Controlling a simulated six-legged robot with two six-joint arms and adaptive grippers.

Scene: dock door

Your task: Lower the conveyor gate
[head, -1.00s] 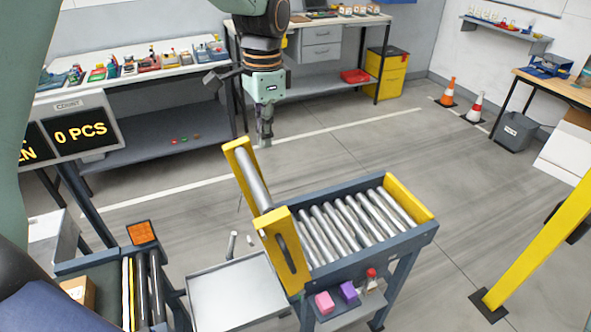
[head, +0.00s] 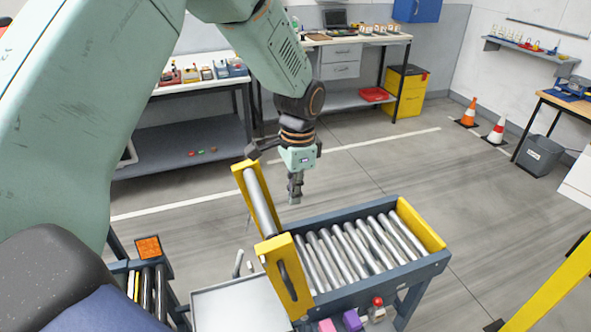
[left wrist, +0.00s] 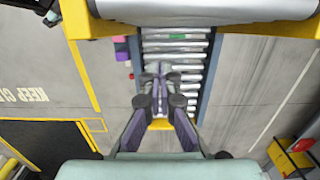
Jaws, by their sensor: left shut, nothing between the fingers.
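The conveyor gate (head: 262,200) is a yellow-ended frame with a grey roller, standing raised at the near left end of the roller conveyor (head: 430,262). In the left wrist view, a grey bar with yellow ends (left wrist: 205,9), which looks like the gate, crosses the top of the picture. My left gripper (head: 295,198) points down beyond the gate's far yellow arm, to its right, and appears apart from it. Its fingers (left wrist: 160,76) are shut and empty, seen over the conveyor rollers in the left wrist view. My right gripper is not in view.
Pink (head: 327,326) and purple (head: 352,319) blocks and a red-topped object (head: 377,308) sit below the conveyor's near side. A grey tray (head: 238,305) lies left of it. A yellow post (head: 545,290) stands at right. Open floor lies behind the conveyor.

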